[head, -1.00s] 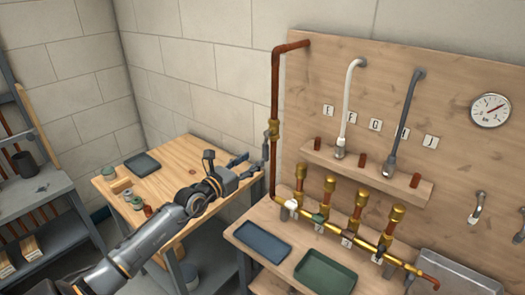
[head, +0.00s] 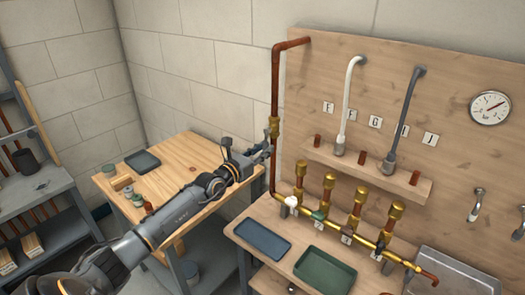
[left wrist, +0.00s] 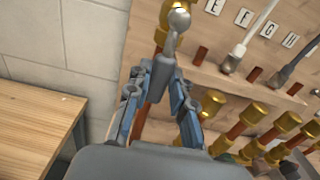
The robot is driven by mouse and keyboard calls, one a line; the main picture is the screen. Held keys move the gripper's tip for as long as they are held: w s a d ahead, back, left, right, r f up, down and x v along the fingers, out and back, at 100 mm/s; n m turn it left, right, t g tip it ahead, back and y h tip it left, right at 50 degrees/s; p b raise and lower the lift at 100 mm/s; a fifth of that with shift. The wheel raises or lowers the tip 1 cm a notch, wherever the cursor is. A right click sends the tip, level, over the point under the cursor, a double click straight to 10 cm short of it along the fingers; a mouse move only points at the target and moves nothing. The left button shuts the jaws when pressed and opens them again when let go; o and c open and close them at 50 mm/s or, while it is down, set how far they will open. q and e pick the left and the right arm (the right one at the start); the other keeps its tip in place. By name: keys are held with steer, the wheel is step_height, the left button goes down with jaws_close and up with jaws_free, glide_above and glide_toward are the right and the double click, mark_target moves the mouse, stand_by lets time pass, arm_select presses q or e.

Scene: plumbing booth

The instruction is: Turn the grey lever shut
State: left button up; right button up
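The grey lever sits on a brass valve (head: 274,127) of the upright copper pipe at the left edge of the wooden board. In the left wrist view the lever (left wrist: 171,48) has a round grey hub at the top and its handle points down. My left gripper (head: 262,152) is at the lever, below the valve. In the left wrist view its fingers (left wrist: 160,88) stand apart, with the handle's lower end between or just beyond the tips. I cannot tell whether either finger touches it. My right gripper is not in view.
A wooden table (head: 190,150) with a dark tray (head: 142,161) stands behind my left arm. A brass manifold (head: 340,228) with several small valves runs along the board's foot. Blue (head: 262,241) and green (head: 325,272) trays lie on the bench. White and grey hoses hang on the board.

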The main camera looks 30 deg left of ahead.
arm_select(q)
jaws_close()
steer(key=a+r+m+b, duration=0.5)
steer(key=m+b, duration=1)
steer(key=m, duration=0.3)
steer(key=shift+w+a+r+b, duration=0.25)
steer(key=shift+a+r+b, duration=0.05)
steer(key=shift+a+r, duration=0.15)
stand_by(0.4)
